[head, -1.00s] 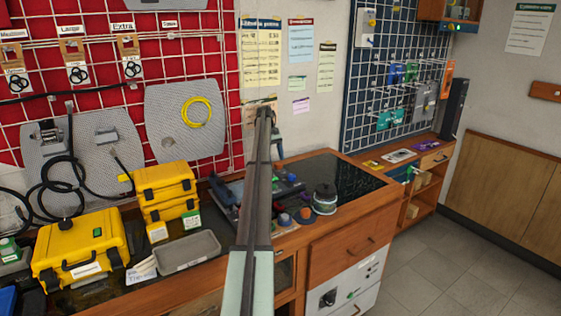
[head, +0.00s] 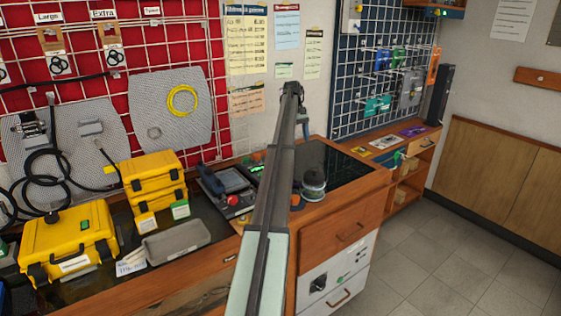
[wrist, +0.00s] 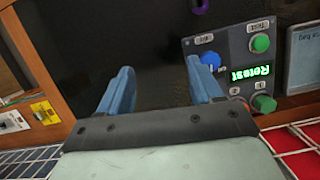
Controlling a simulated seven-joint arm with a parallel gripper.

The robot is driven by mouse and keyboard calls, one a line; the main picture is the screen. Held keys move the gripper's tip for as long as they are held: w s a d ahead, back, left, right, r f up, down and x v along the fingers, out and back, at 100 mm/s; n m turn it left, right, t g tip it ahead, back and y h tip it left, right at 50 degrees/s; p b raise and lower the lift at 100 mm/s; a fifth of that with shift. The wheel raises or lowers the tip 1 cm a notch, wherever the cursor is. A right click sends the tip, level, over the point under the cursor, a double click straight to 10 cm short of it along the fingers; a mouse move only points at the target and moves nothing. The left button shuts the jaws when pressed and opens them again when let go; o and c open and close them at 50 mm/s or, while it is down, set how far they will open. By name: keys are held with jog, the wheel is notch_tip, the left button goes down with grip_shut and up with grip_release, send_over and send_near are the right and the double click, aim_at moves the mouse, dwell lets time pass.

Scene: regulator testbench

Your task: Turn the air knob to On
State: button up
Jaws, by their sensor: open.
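In the head view a white front panel (head: 326,275) below the wooden drawer carries a black round knob (head: 318,282) and a small green control (head: 341,279). Their labels are too small to read, so I cannot tell which one is the air knob or how it is set. My gripper (wrist: 160,68) shows in the wrist view with its two blue fingers wide apart and nothing between them. Beyond the fingers is a dark surface. A grey control box (wrist: 235,65) with a blue knob (wrist: 210,60), green buttons and a lit green display is beside the right finger.
On the bench stand yellow cases (head: 70,240), a grey tray (head: 176,240), a device with a red button (head: 232,200) and a round metal pot (head: 313,184). My arm crosses the middle of the head view. The floor (head: 440,260) at right is clear.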

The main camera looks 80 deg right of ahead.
jog(key=w+a+r+n+t+h, duration=0.15)
jog(key=a+t+h, duration=0.25)
jog(key=a, duration=0.7)
jog(key=shift+t+h, duration=0.8)
jog(key=w+d+f, duration=0.1)
jog(key=d+f, duration=0.1)
jog(key=f, duration=0.1)
jog(key=w+d+f, duration=0.2)
jog(key=f, duration=0.2)
jog(key=w+d+f, duration=0.2)
jog(key=f, duration=0.2)
jog(key=shift+w+d+f, duration=0.2)
jog(key=shift+d, duration=0.1)
jog(key=shift+c, duration=0.4)
jog(key=c, duration=1)
